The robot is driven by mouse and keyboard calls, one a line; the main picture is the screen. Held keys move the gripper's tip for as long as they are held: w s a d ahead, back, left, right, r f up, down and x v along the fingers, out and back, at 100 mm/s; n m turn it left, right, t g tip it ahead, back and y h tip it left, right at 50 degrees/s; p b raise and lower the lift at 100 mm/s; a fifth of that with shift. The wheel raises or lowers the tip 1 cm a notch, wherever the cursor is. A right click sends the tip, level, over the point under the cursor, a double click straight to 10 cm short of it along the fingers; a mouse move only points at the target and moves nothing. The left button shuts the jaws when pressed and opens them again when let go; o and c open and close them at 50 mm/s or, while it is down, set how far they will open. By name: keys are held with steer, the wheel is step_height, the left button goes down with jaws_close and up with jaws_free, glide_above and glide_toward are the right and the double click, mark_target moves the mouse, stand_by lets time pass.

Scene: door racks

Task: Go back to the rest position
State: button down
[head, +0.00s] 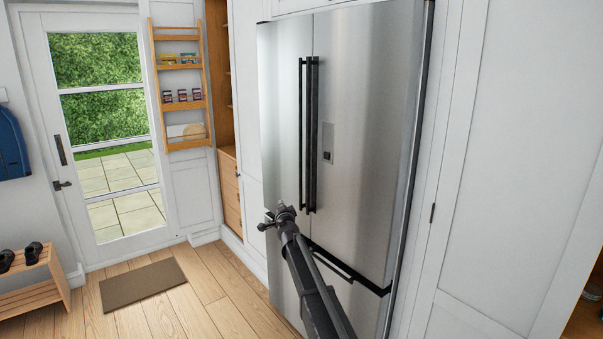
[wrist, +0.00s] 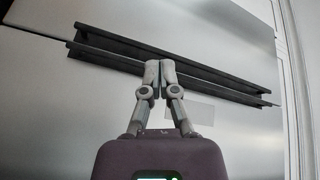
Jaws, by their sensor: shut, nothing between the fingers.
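My gripper (head: 274,217) is raised in front of the steel fridge (head: 370,120), at the lower left of its two long black door handles (head: 307,135). In the wrist view the gripper (wrist: 160,66) has its fingertips together with nothing visible between them. The fingertips overlap the black handles (wrist: 215,80) in that view; I cannot tell whether they touch. The fridge doors look shut. A black drawer handle (head: 331,262) shows below, partly behind my arm.
A white door with a wooden rack (head: 183,85) of small packets stands open beside a wooden cupboard (head: 229,185). A glazed door (head: 103,110), a brown mat (head: 142,283) and a shoe bench (head: 40,285) are at the left. The wooden floor between is clear.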

steer(key=s+d+f+n+g+h, duration=0.1)
steer(key=s+d+f+n+g, duration=0.2)
steer(key=s, duration=1.4)
steer(key=s+d+f+n+g+h, duration=0.1)
steer(key=s+d+f+n+g, duration=0.3)
steer(key=s+d+f+g, duration=0.5)
steer(key=s+d+f+n+g+h, duration=0.1)
steer(key=s+d+f+n+g, duration=0.2)
steer(key=s+d, duration=0.9)
steer(key=s+f+g, duration=0.3)
steer(key=s+f, duration=0.1)
steer(key=s, duration=1)
steer(key=shift+s+d+f+n, duration=0.2)
steer(key=shift+d+n, duration=0.1)
steer(key=shift+n, duration=0.1)
